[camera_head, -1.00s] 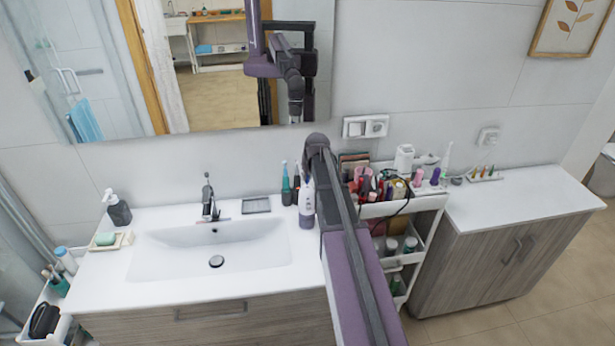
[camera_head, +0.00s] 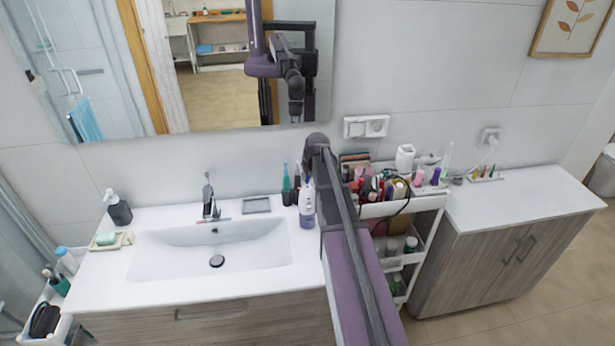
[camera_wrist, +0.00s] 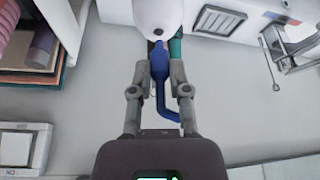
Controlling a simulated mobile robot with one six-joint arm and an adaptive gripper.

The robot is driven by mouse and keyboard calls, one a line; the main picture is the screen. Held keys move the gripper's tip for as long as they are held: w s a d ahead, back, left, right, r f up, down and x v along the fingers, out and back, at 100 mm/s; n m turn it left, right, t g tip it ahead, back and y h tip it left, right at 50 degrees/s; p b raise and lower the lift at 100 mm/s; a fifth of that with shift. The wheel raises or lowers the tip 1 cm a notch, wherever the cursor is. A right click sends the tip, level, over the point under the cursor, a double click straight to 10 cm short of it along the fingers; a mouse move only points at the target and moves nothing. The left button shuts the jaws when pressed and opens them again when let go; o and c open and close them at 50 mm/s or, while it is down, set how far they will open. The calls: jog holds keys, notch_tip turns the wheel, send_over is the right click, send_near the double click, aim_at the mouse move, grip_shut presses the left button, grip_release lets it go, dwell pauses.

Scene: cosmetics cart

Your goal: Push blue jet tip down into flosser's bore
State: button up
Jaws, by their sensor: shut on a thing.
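The blue jet tip (camera_wrist: 158,62) is in the wrist view, with its thin bent end running down toward my palm. My gripper (camera_wrist: 158,72) has its two fingers on either side of the tip and is shut on it. The white rounded body of the flosser (camera_wrist: 157,16) is at the top of the wrist view, right at the far end of the tip. The bore is hidden, so I cannot tell how deep the tip sits. In the head view the flosser (camera_head: 307,207) stands on the counter beside my arm, which hides my gripper.
Teal and dark handles (camera_head: 286,187) stand just left of the flosser. The sink (camera_head: 180,248) with its faucet (camera_head: 208,197) is further left. To the right are a packed white cart (camera_head: 425,204) and a cabinet with a mostly clear top (camera_head: 530,198).

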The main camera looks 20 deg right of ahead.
aim_at(308, 177)
jog(key=shift+f+b, duration=1.25)
jog(key=o, duration=0.8)
jog(key=shift+r, duration=0.15)
notch_tip(308, 177, up, 8)
jog(key=p, duration=0.8)
dwell(1.5)
